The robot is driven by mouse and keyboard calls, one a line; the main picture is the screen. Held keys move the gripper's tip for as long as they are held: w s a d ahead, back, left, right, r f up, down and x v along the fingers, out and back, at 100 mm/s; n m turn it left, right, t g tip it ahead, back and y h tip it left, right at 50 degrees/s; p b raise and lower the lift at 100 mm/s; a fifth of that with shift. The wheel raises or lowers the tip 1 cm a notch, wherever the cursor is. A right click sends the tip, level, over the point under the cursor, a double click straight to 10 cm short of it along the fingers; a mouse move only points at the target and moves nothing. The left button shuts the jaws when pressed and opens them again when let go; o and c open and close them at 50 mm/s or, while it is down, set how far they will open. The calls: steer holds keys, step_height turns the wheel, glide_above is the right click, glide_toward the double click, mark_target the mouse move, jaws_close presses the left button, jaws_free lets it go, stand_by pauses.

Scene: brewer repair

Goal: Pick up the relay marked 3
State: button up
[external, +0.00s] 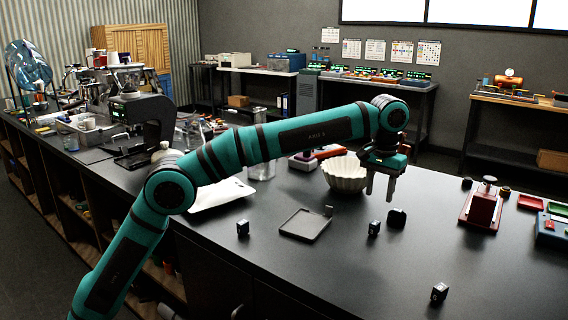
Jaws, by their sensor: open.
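Three small black blocks with pale markings, which look like relays, stand apart on the dark counter. One relay (243,228) is left of the flat dark tray, another relay (374,228) is right of it, and a third relay (439,292) is near the front right. The markings are too small to read, so I cannot tell which is marked 3. My gripper (380,190) points down above the counter with its fingers apart and nothing between them. It is above and behind the middle relay, close to a dark rounded piece (397,218).
The flat dark tray (302,226) lies mid-counter. A white fluted bowl (345,178) stands just left of my gripper. A red tamper stand (482,208) and a blue box (552,229) are at right. The front counter between the relays is clear.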

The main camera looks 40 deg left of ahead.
mark_target(376, 221)
step_height(376, 221, down, 11)
steer(key=shift+w+f, duration=0.1)
steer(key=shift+f, duration=0.05)
stand_by(0.5)
steer(key=shift+c, duration=0.4)
jaws_close()
